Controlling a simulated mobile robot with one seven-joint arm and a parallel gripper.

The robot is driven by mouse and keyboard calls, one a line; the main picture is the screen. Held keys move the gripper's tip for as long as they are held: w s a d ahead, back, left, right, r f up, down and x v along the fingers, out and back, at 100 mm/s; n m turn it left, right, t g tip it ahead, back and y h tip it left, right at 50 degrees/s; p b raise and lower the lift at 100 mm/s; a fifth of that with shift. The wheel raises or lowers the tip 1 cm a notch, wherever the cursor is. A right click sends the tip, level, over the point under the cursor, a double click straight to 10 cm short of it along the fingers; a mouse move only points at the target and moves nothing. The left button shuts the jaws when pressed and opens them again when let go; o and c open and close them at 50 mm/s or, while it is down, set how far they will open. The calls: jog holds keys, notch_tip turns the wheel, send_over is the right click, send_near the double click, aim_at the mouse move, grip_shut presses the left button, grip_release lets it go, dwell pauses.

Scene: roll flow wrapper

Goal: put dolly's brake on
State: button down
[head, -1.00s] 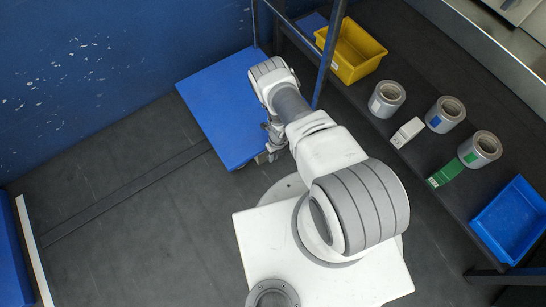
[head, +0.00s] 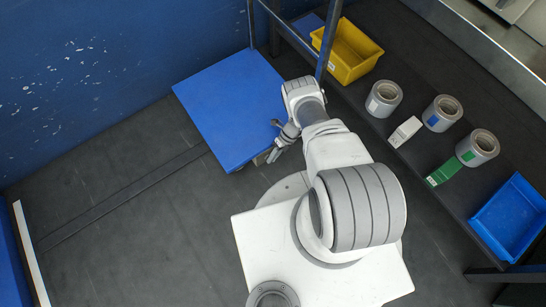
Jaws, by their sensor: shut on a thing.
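The dolly is a flat blue platform (head: 225,105) on the dark floor beside the blue wall. A caster (head: 260,160) shows a little at its near right corner. My gripper (head: 272,157) is at that corner, pointing down past the platform's edge beside the caster. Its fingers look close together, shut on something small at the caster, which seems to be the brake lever. The lever itself is hidden by the fingers and too small to make out, so its position cannot be told.
A dark shelf along the right holds a yellow bin (head: 345,52), several grey rolls (head: 383,99), a white box (head: 405,131), a green box (head: 445,172) and a blue bin (head: 510,218). A blue post (head: 329,40) stands near my arm. The floor at left is clear.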

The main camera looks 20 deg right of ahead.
jog(key=shift+w, duration=0.15)
jog(key=c, duration=0.9)
grip_release()
jog(key=shift+o, duration=0.2)
jog(key=shift+r, duration=0.1)
jog(key=p+v, duration=0.3)
jog(key=v, duration=0.8)
jog(key=shift+d+r+p, duration=0.25)
jog(key=shift+r+p, duration=0.05)
